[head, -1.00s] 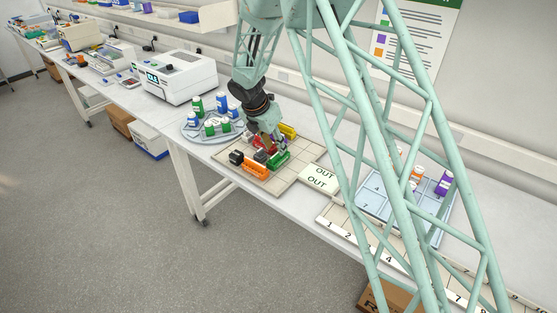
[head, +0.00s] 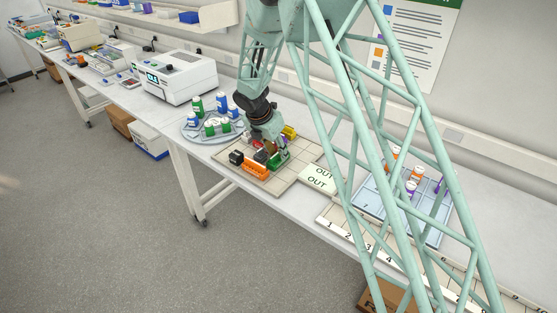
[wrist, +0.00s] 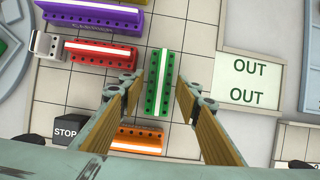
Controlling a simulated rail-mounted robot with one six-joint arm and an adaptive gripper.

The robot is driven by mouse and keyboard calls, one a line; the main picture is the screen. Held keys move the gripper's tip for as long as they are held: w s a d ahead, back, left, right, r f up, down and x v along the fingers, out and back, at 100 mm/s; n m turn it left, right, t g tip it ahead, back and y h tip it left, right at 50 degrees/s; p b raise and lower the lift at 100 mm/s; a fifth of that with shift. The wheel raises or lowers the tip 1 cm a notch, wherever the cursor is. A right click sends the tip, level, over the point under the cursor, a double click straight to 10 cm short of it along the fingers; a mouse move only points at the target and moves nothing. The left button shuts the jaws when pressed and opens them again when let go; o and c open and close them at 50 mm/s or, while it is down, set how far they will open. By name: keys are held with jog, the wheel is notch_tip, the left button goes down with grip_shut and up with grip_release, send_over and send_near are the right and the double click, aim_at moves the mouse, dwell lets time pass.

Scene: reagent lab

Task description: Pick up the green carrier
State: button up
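The green carrier (wrist: 158,82) is a long narrow block with a white stripe and a row of holes. It lies on the gridded board (wrist: 200,30), in line with the gap between my fingers in the wrist view. My gripper (wrist: 155,92) is open, with one finger on each side of the carrier's lower part and a gap visible on both sides. I cannot tell how far the fingertips are above the board. In the head view my gripper (head: 271,153) hangs over the board and partly hides the green carrier (head: 279,160).
A red carrier (wrist: 100,55) and a purple carrier (wrist: 92,15) lie to the left. An orange carrier (wrist: 138,140) lies close below, near a dark STOP block (wrist: 68,132). An OUT plate (wrist: 248,80) is at the right. A round rack of bottles (head: 212,130) stands behind.

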jog(key=shift+x, duration=1.25)
jog(key=shift+f, duration=0.25)
jog(key=shift+c, duration=0.2)
dwell(0.3)
jog(key=c, duration=0.6)
jog(key=shift+r, duration=0.2)
jog(key=shift+c, duration=0.2)
jog(key=shift+r+p, duration=0.3)
jog(key=shift+r, duration=4.8)
